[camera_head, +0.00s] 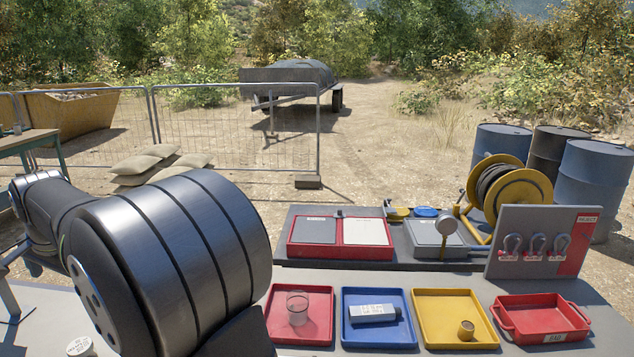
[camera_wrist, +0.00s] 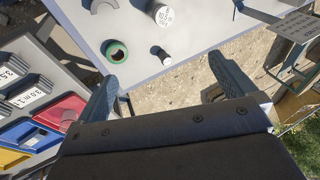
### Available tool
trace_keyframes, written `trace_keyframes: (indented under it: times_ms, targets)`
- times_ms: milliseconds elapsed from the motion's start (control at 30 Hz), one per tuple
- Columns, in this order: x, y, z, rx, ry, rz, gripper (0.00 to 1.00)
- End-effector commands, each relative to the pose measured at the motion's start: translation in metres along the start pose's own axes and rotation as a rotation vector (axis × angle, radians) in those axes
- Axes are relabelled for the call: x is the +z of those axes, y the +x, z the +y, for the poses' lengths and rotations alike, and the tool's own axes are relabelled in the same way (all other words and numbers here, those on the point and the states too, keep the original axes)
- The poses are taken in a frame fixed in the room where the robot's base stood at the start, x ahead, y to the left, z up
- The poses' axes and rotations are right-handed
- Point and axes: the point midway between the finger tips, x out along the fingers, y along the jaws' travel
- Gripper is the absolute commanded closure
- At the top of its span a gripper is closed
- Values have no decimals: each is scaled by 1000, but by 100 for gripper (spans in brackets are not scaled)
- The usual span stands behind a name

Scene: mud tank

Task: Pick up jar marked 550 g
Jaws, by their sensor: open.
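No label reading 550 g is legible in either view. A white-topped jar (camera_head: 80,346) with small dark print stands at the lower left edge of the head view, partly cut off. The head view does not show the fingers.
A red tray (camera_head: 272,338) holds a clear beaker, a blue tray (camera_head: 347,341) a grey labelled bottle, and a yellow tray (camera_head: 440,338) a small brass cylinder. A red handled bin (camera_head: 540,310) is at right. A reject panel (camera_head: 508,240) with shackles stands behind.

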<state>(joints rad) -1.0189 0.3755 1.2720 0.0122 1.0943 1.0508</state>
Motion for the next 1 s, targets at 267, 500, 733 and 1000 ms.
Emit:
trace_keyframes:
  times_ms: [267,500,733,1000]
  targets:
    - [0,0,0,0,0,0,18]
    - [0,0,0,0,0,0,21]
    - [-2,15,-2,-1,-131,-14,21]
    - [-10,69,-8,-29,-615,-58,21]
